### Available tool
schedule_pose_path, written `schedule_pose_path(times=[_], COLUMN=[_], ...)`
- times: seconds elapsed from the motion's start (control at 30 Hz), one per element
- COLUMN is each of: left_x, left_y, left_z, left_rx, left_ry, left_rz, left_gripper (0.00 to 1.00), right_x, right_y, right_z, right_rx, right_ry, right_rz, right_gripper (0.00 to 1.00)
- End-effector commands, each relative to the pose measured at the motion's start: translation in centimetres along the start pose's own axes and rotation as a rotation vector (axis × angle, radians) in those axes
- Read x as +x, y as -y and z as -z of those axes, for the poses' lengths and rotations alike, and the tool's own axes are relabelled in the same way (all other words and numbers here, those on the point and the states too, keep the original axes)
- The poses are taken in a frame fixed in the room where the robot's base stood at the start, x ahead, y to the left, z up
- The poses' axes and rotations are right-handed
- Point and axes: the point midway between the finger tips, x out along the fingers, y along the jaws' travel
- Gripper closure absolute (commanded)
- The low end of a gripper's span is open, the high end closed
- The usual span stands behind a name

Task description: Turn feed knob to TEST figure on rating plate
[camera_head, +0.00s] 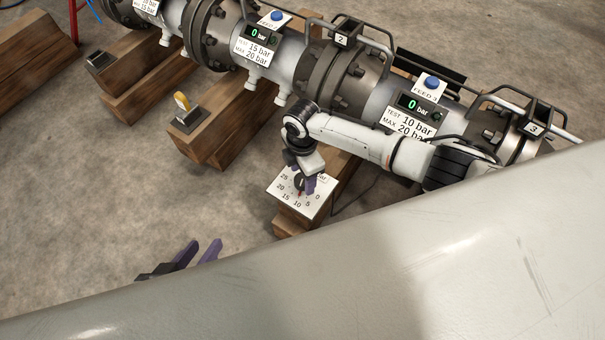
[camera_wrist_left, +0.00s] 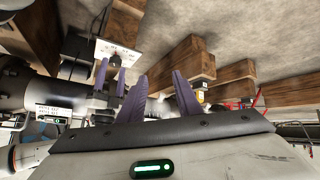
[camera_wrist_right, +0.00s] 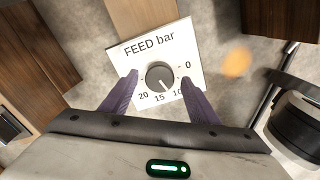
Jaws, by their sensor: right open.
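The dark round feed knob (camera_wrist_right: 159,74) sits on a white plate marked "FEED bar" (camera_wrist_right: 146,46); it also shows in the head view (camera_head: 300,183). In the right wrist view its pointer lies between 15 and 10; the 5 is hidden. My right gripper (camera_wrist_right: 159,79) is open, one purple finger on each side of the knob; I cannot tell whether they touch it. The rating plate by FEED 3 (camera_head: 408,125) reads TEST 10 bar, MAX 20 bar. Its display (camera_head: 417,106) reads 0 bar. My left gripper (camera_head: 198,252) is open and empty, low on the left.
Another rating plate (camera_head: 257,51) reads TEST 15 bar, MAX 20 bar, under a 0 bar display. The flanged pipe (camera_head: 291,63) rests on wooden blocks (camera_head: 222,120). A yellow-handled part (camera_head: 182,101) stands on one block.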

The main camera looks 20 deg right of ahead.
Motion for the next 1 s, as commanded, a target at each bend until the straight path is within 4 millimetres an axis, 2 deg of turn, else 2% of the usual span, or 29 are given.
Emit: schedule_pose_path(times=[0.3, 0.5, 0.67, 1.0], left_x=[-2.7, -3.3, -3.3, -3.2], left_y=[0.8, 1.0, 1.1, 1.1], left_z=[0.5, 0.8, 0.8, 0.8], left_rx=[-0.030, -0.024, -0.019, -0.018], left_ry=[-0.071, -0.082, -0.078, -0.077], left_rz=[0.048, 0.060, 0.061, 0.061], left_gripper=[0.69, 0.69, 0.69, 0.69], right_x=[-6.2, -9.1, -9.9, -9.9], right_y=[-0.1, 0.0, 0.0, 0.0], right_z=[-0.1, 0.0, 0.0, 0.0], right_rx=[0.000, 0.000, 0.001, 0.001], right_ry=[0.000, -0.001, 0.000, 0.000], right_rz=[-0.002, -0.001, 0.000, 0.000], right_gripper=[0.45, 0.45, 0.45, 0.45])
